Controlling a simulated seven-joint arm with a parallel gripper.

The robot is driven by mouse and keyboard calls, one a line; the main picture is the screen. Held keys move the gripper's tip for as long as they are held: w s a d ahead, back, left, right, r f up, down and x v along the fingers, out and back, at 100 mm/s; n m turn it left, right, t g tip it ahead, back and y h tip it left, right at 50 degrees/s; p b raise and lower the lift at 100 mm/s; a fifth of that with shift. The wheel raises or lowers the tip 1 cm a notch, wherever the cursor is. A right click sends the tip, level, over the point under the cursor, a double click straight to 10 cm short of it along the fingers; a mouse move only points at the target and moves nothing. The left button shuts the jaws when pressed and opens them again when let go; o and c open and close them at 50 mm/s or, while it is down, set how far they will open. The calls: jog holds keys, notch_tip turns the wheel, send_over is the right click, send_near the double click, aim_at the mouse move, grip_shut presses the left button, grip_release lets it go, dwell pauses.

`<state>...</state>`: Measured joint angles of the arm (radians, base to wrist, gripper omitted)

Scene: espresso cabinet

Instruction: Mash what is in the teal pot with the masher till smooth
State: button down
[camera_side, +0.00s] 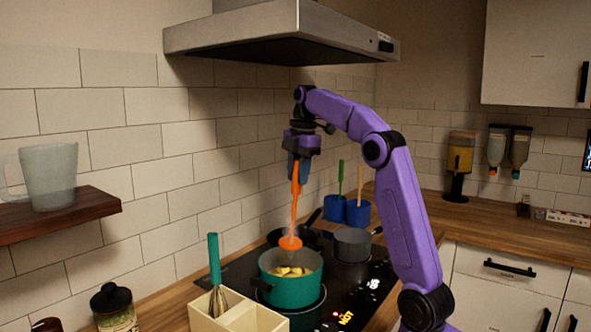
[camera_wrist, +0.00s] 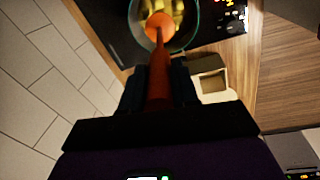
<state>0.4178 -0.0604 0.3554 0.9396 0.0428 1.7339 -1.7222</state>
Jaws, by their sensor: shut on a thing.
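The teal pot (camera_side: 291,290) stands on the black cooktop with yellow chunks (camera_side: 290,271) in it. My gripper (camera_side: 297,177) is shut on the orange masher (camera_side: 294,208) by its handle, above the pot. The masher hangs nearly upright with its round head (camera_side: 290,243) at the height of the pot's far rim, over the opening. In the wrist view the masher (camera_wrist: 158,70) runs from between my fingers (camera_wrist: 157,88) to its head over the pot (camera_wrist: 196,22), and the chunks (camera_wrist: 178,10) show beside the head. The head appears clear of the chunks.
A grey saucepan (camera_side: 353,245) and a dark pan stand behind the pot on the cooktop (camera_side: 345,290). A cream caddy (camera_side: 240,312) with a teal-handled whisk (camera_side: 215,260) is in front. The hood (camera_side: 280,35) hangs above; a shelf (camera_side: 60,213) is at left.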

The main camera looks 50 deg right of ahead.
notch_tip(320, 180, down, 10)
dwell(1.0)
dwell(0.4)
jog(key=s, duration=0.2)
jog(key=shift+s, duration=0.3)
jog(key=shift+f, duration=0.15)
notch_tip(320, 180, down, 4)
jog(key=shift+f, duration=0.15)
dwell(0.7)
